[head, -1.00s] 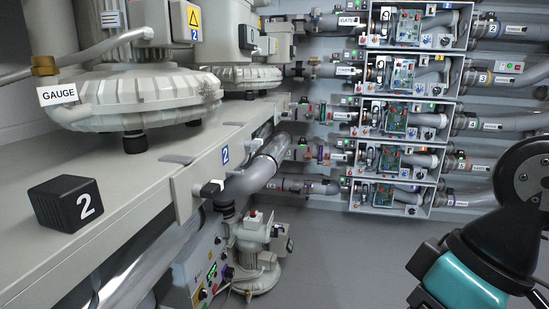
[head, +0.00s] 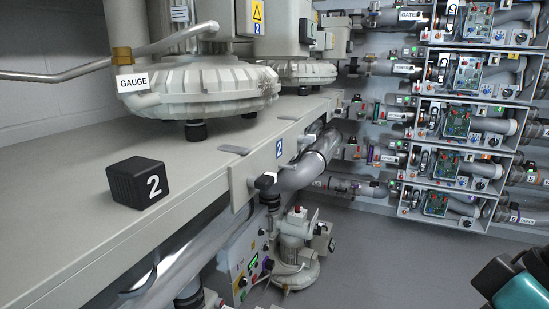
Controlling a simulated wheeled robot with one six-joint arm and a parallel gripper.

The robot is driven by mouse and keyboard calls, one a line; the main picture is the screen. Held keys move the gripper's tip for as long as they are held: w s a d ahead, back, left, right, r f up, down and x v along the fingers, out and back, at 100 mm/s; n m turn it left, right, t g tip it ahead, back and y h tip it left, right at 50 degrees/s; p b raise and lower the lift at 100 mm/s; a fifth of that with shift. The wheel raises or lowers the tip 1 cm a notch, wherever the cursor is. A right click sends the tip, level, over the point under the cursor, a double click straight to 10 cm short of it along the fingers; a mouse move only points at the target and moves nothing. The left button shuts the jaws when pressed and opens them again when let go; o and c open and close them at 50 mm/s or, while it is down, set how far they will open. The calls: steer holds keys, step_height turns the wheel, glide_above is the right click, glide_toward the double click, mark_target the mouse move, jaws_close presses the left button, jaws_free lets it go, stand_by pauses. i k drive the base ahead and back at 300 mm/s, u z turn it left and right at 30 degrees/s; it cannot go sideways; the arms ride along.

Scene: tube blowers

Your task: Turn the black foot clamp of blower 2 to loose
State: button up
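Blower 2 (head: 205,85) is a cream ribbed casing on the grey bench, at the upper left of the head view. A blue "2" plate sits on the box above it. Two short black feet show under it, a nearer one (head: 196,131) and a farther one (head: 249,115). I cannot tell which black part is the foot clamp, or how it is set. A black cube marked 2 (head: 138,183) sits on the bench in front. My gripper's fingers are not in view; only a teal and black part of my arm shows at the lower right.
A smaller pump (head: 297,250) stands below. Racks of pipes and circuit boxes (head: 455,120) fill the right. Grey floor (head: 390,255) is clear between.

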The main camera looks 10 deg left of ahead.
mark_target(263, 182)
steer(key=u, duration=0.05)
steer(key=k, duration=0.5)
steer(key=z, duration=1.75)
steer(key=i, duration=1)
steer(key=u, duration=2.55)
